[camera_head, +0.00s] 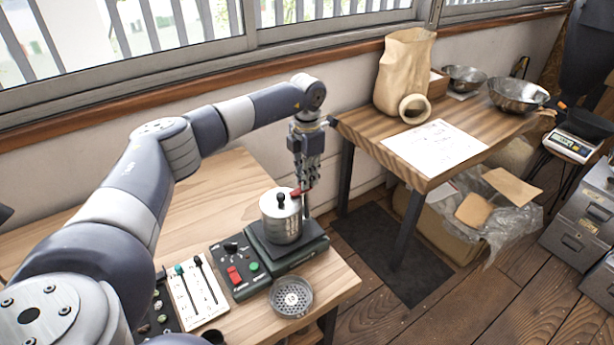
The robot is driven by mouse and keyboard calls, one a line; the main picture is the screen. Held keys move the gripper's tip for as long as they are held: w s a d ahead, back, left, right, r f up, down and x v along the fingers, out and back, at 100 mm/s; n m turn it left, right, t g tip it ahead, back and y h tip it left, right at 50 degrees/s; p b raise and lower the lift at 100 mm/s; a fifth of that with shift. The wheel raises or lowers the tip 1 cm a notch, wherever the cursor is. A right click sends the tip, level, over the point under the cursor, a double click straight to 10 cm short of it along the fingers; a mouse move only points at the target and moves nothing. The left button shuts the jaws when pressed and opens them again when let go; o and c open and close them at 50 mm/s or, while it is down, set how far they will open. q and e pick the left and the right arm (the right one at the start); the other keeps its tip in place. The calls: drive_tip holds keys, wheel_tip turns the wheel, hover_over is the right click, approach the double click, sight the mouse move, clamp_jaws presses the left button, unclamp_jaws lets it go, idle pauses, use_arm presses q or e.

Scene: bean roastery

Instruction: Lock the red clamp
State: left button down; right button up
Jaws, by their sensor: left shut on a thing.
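The red clamp (296,193) is a small red piece at the upper right of a silver lidded canister (282,222). The canister stands upright on a dark green machine base (295,255) near the right end of the wooden table. My left gripper (303,190) points down just behind and to the right of the canister. It is shut on the red clamp, and its fingers partly hide the clamp. Whether the clamp is locked cannot be told. My right gripper is not in view.
A perforated metal dish (291,296) lies in front. A second table (455,165) with a paper bag (404,72) stands at the right, across a gap.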

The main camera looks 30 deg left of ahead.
use_arm(q)
drive_tip(key=shift+r, duration=0.1)
drive_tip(key=c, duration=1.6)
unclamp_jaws()
drive_tip(key=shift+c, duration=0.2)
wheel_tip(320, 180, up, 12)
